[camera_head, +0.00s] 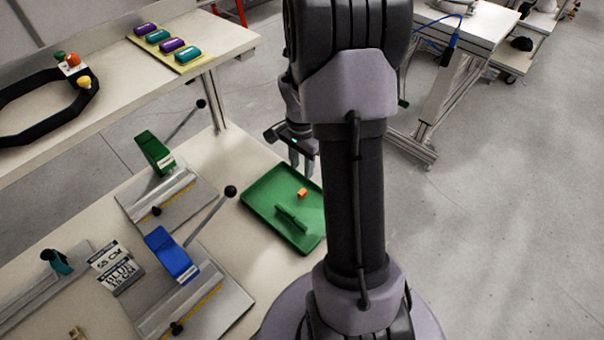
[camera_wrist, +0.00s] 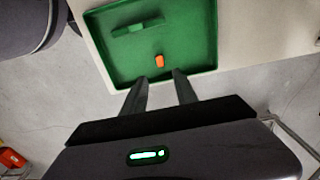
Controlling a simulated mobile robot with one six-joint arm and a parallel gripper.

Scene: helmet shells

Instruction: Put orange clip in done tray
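The orange clip (camera_head: 302,193) lies in the green tray (camera_head: 262,199), beside a long green piece (camera_head: 291,217). I see no label on this tray. In the wrist view the orange clip (camera_wrist: 159,61) lies near the tray's close edge, just ahead of the gap between my fingertips. My gripper (camera_wrist: 160,78) is open and empty, its two fingers apart and pointing at the tray. In the head view my gripper (camera_head: 302,163) is above the tray's far edge, partly hidden by my arm.
Left of the tray stand cutting fixtures with a green block (camera_head: 154,152) and a blue block (camera_head: 171,254), with black-knobbed levers. Label cards (camera_head: 118,270) lie beside them. A raised shelf (camera_head: 150,85) holds a black ring and a pad of purple and teal pieces.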

